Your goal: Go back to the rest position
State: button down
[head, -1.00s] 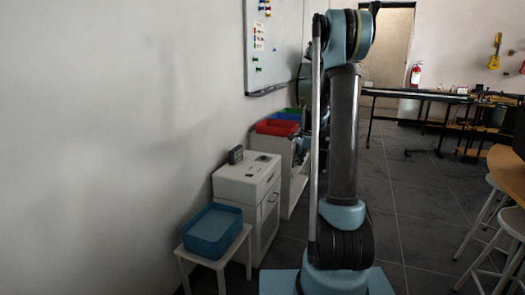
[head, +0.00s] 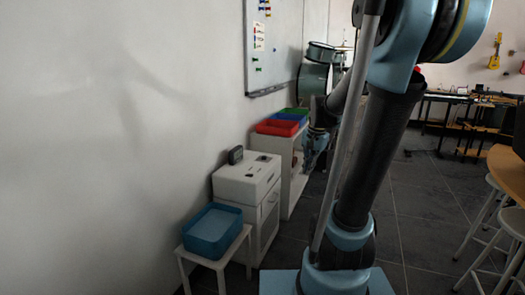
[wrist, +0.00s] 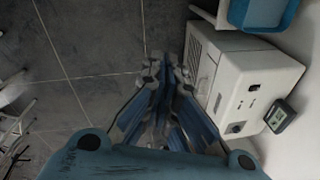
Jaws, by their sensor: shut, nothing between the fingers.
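My gripper (wrist: 166,68) is shut and empty in the wrist view, its fingers pointing down over the floor beside the white cabinet (wrist: 240,80). Nothing touches the fingertips. In the head view my arm leans forward and to the right, and my gripper (head: 309,164) hangs small and partly dark beyond the cabinet's right side, near the white shelf. Its finger detail is too small to tell there.
A blue bin (head: 212,229) sits on a white stool at the left. A small dark device (head: 236,155) stands on the cabinet. Red, blue and green trays (head: 277,127) lie on the shelf behind. Stools and a wooden table (head: 507,165) stand at the right. Open floor (head: 420,215) lies between.

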jog(key=s+f+n, duration=0.3)
jog(key=s+f, duration=0.1)
jog(key=s, duration=0.6)
jog(key=s+d+f+n+h, duration=0.1)
jog(key=s+f+n, duration=0.3)
jog(key=s, duration=0.6)
jog(key=shift+d+n, duration=0.15)
jog(key=shift+n, duration=0.15)
jog(key=shift+w+f, duration=0.15)
jog(key=shift+w, duration=0.3)
jog(key=c, duration=2.4)
grip_release()
